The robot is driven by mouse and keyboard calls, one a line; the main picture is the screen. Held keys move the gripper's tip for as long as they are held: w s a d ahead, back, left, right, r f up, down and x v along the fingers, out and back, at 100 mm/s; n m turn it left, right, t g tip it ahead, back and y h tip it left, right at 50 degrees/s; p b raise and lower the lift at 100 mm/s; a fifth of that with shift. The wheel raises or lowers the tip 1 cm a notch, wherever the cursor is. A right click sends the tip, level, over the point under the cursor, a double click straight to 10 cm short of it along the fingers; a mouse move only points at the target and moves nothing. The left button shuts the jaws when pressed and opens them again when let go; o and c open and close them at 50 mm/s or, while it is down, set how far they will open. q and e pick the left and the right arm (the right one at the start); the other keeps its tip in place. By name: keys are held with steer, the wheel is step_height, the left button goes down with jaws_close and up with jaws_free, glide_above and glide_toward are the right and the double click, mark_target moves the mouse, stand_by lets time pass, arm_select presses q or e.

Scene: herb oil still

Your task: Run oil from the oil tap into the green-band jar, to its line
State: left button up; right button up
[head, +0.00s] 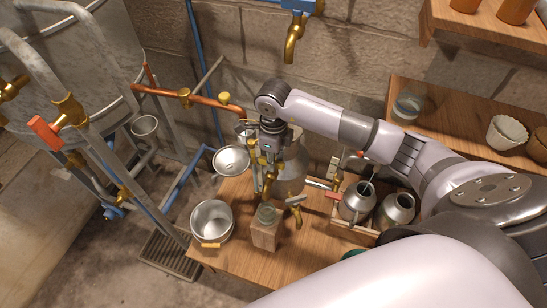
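My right gripper (264,176) points down over the left part of the wooden bench, in front of a metal vessel (291,174). Its fingers blend with brass fittings behind, so I cannot tell if they are open. A small greenish glass jar (267,213) stands upright on a wooden block (265,236), just below the gripper and apart from it. I cannot make out its band, its line or any oil level. A brass tap (297,215) with a grey lever hangs right of the jar; I cannot tell whether it is the oil tap. My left gripper is out of view.
A metal pot (211,221) stands on the bench's left corner. A wooden crate (349,234) holds two metal cans (357,201). A red-handled lever (334,195) projects beside them. The copper pipe (180,94) crosses at left. My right arm covers the bench's right front.

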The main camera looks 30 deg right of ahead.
jaws_close()
steer(key=shift+w+f+n+b, duration=0.1)
steer(key=shift+f+n+b, duration=0.05)
steer(key=shift+n+b, duration=0.6)
steer(key=shift+d+n+b, duration=0.1)
steer(key=shift+n+b, duration=0.45)
steer(key=shift+n, duration=0.3)
steer(key=shift+r, duration=0.2)
